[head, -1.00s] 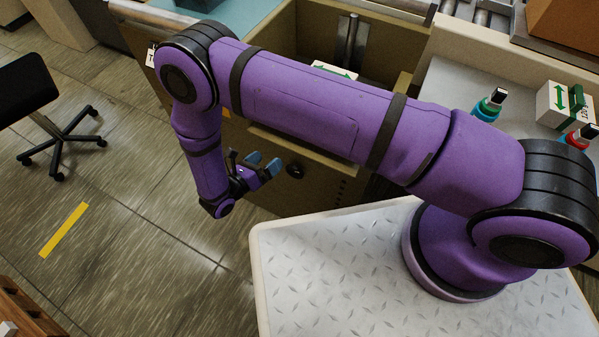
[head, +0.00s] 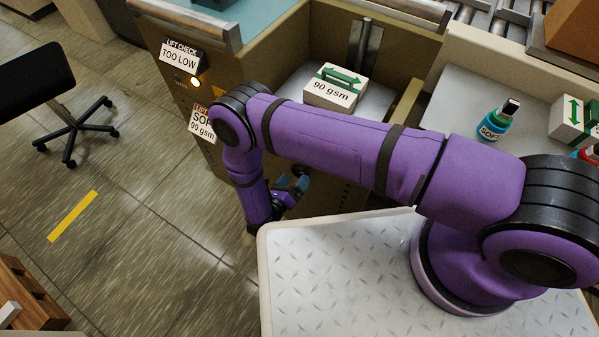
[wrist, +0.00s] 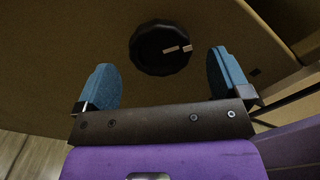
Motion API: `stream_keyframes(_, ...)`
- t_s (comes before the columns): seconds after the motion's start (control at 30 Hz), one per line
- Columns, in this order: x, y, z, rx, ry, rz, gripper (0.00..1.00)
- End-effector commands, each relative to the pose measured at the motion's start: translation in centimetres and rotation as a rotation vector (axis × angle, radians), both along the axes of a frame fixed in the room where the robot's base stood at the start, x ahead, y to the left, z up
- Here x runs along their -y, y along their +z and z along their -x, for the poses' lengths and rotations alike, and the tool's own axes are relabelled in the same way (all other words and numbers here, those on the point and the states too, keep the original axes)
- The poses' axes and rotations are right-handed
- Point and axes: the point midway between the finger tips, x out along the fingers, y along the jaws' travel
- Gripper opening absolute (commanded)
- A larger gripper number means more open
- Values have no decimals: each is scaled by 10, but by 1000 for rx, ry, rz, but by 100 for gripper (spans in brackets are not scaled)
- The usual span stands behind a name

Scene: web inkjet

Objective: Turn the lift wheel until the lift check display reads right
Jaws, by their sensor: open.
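The lift wheel (wrist: 160,48) is a round black knob with a light mark, on the brown panel in the wrist view. My gripper (wrist: 168,88) is open and empty, its two blue fingertips apart, with the wheel ahead of and between them; I see no contact. In the head view my gripper (head: 292,184) is in front of the cabinet, partly behind my arm, and the wheel is hidden there. The lift check display (head: 179,54) on the cabinet front reads TOO LOW, with a lit lamp (head: 196,83) below it.
A 90 gsm paper block (head: 336,88) with a green arrow lies in the open bin. A sign (head: 202,126) reading SOF... 90 gsm is partly covered by my arm. A SOFT bottle (head: 493,124) stands on the right counter. Floor at left is open beside a black chair (head: 62,90).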

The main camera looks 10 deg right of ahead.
Motion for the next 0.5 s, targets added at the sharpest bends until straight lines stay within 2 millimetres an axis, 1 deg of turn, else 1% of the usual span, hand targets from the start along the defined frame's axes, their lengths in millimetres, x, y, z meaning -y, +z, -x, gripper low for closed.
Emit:
stream_keyframes(0.03, 6, 0, -7, 0, -3, 0, 95)
stream_keyframes(0.2, 18, 0, -22, -1, -1, 1, 95)
stream_keyframes(0.33, 23, 0, -28, -1, 0, 1, 95)
stream_keyframes(0.5, 24, 0, -30, -1, 1, 0, 95)
